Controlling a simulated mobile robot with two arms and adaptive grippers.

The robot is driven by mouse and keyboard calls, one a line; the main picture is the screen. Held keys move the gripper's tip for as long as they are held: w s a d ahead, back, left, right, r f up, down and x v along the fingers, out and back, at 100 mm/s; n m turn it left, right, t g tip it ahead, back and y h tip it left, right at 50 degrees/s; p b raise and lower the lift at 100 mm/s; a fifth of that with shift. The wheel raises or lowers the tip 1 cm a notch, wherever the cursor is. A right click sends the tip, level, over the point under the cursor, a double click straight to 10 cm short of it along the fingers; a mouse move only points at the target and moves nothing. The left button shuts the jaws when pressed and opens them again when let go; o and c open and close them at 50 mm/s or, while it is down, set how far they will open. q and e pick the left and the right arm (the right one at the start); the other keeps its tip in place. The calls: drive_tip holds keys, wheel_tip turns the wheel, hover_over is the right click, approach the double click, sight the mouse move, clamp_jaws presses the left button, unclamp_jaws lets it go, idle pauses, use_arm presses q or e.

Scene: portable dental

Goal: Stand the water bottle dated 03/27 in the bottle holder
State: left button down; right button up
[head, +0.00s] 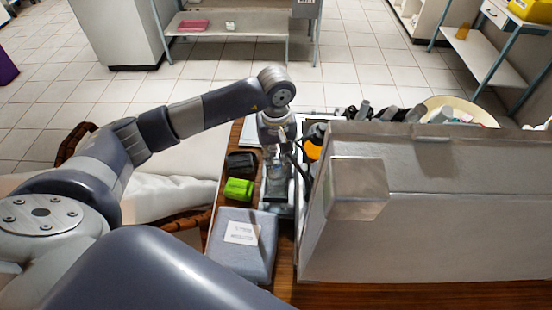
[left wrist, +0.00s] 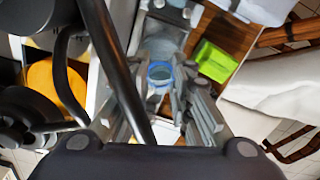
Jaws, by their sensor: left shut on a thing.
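My left gripper (head: 276,152) points down beside the large grey case. It is shut on a clear water bottle (left wrist: 160,74) with a blue ring at its top, seen from above between the fingers in the left wrist view. In the head view the bottle (head: 276,185) shows only in part below the gripper. No date can be read on it. A grey bracket-like part (head: 276,209), which looks like the bottle holder, is close around or under the bottle's lower end. I cannot tell whether the bottle is seated in it. My right gripper is not in view.
The grey case (head: 420,195) stands close on the right, with an orange-banded dark bottle (head: 315,142) and hoses behind its wall. A green block (head: 238,189), a black block (head: 241,162) and a grey-blue box (head: 243,247) sit on the wooden table to the left.

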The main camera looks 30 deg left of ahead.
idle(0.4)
use_arm(q)
drive_tip(key=c, duration=1.4)
unclamp_jaws()
drive_tip(key=shift+o, duration=0.2)
wheel_tip(320, 180, up, 12)
drive_tip(key=shift+s, duration=0.1)
